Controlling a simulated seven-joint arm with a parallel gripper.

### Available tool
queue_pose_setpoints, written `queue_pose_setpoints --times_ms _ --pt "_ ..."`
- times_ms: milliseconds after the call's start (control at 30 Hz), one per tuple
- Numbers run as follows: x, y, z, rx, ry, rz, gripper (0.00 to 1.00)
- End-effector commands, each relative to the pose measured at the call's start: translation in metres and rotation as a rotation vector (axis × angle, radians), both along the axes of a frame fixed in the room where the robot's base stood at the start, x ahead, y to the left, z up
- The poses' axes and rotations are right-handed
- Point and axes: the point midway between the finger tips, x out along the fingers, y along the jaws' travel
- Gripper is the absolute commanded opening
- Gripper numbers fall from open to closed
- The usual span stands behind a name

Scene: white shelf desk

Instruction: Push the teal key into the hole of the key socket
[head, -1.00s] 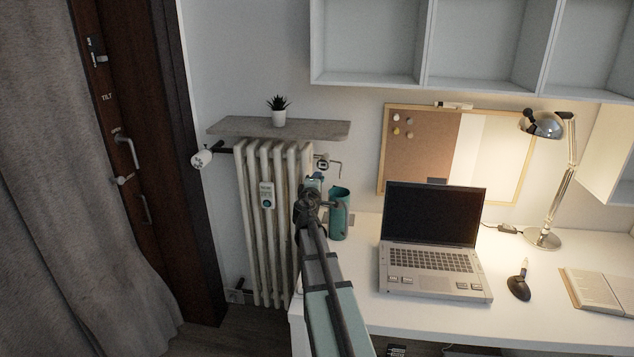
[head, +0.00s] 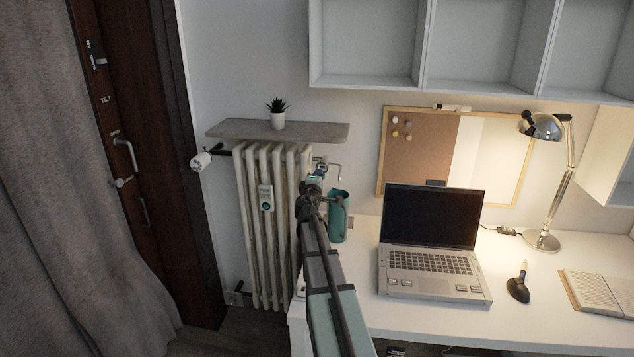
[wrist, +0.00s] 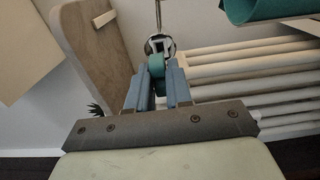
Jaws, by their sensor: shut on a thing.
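In the wrist view the teal key (wrist: 157,64) is held between the two blue fingers of my gripper (wrist: 158,76), its teal part showing at and past the fingertips. The key socket (wrist: 160,44), a round dark-rimmed piece with a white middle, lies straight beyond the key, and the two overlap in this view. I cannot tell whether the key's end is in the hole. In the head view my gripper (head: 317,178) is at the radiator's upper right end, right at the socket (head: 321,164), which it partly covers. The key is hard to make out there.
A teal cup (head: 338,222) stands close right of my gripper, on the desk (head: 420,312). The white radiator (head: 268,232) is on the left, with a shelf (head: 230,129) and small plant (head: 278,117) above. A thin bent rod (head: 338,168) is near the socket. A laptop (head: 433,240) is farther right.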

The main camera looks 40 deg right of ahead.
Motion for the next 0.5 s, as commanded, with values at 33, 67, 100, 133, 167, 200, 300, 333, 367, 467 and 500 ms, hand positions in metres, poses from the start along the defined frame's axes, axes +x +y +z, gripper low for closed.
queue_pose_setpoints --times_ms 33,67,100,133,167,200,300,333,367,467,500 --pt "0.0045 -0.0037 0.0000 0.000 0.000 0.000 0.00" --pt "0.0059 -0.0052 0.0000 0.000 0.000 0.000 0.00" --pt "0.0076 -0.0070 0.0000 0.000 0.000 0.000 0.00" --pt "0.0086 -0.0082 -0.0001 0.000 0.000 0.000 0.00" --pt "0.0096 -0.0092 0.0000 0.000 0.000 0.000 0.00" --pt "0.0105 -0.0104 0.0000 0.000 0.000 0.000 0.00" --pt "0.0120 -0.0121 0.0000 0.000 0.000 -0.001 0.00" --pt "0.0122 -0.0123 0.0000 0.000 0.000 0.000 0.00" --pt "0.0122 -0.0125 0.0000 0.000 0.000 0.000 0.00" --pt "0.0121 -0.0125 0.0000 0.000 0.000 0.000 0.00" --pt "0.0120 -0.0124 0.0000 0.000 0.000 0.000 0.00"
